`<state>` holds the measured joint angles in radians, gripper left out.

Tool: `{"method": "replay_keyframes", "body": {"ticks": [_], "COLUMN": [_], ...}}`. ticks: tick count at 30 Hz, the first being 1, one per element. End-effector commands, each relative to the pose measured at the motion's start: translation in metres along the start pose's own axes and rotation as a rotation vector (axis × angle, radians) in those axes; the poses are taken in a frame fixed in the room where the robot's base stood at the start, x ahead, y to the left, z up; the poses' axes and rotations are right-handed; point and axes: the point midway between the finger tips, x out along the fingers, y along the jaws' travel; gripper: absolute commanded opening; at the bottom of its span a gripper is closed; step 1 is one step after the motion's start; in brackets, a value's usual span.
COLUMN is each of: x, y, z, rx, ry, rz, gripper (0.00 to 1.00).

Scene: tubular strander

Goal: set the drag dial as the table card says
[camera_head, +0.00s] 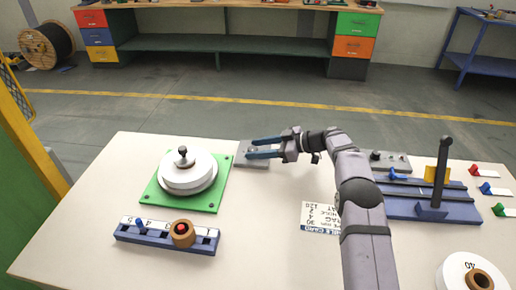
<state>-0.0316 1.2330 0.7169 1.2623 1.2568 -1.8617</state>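A card (320,216) lies on the table, upside down to me; I can make out the word DRAG and some numbers, but not read it surely. A white round stepped disc (188,173) with a black-topped knob (183,157) sits on a green plate (151,193) at the left. I cannot tell for sure which part is the drag dial. My gripper (258,147) has its two blue fingers apart, pointing left, over or beside a small grey plate (250,161). The fingers partly hide this plate, and nothing shows between them.
A blue numbered block (150,237) with a brown ring (183,233) stands at front left. A blue fixture (400,209) with a dark post (441,175) stands at right. Coloured tags (486,171) and a white spool (455,268) lie farther right. The table's front middle is clear.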

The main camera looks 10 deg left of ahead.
Motion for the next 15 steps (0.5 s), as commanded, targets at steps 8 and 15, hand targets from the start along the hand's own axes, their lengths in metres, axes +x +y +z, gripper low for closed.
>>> {"method": "replay_keyframes", "body": {"ticks": [8,15], "x": [-0.0002,0.0002], "y": [-0.0001,-0.0005], "z": [0.0,0.0009], "rx": [0.0,0.004], "ry": [0.0,0.0], "rz": [0.0,0.009], "gripper": [0.05,0.05]}}
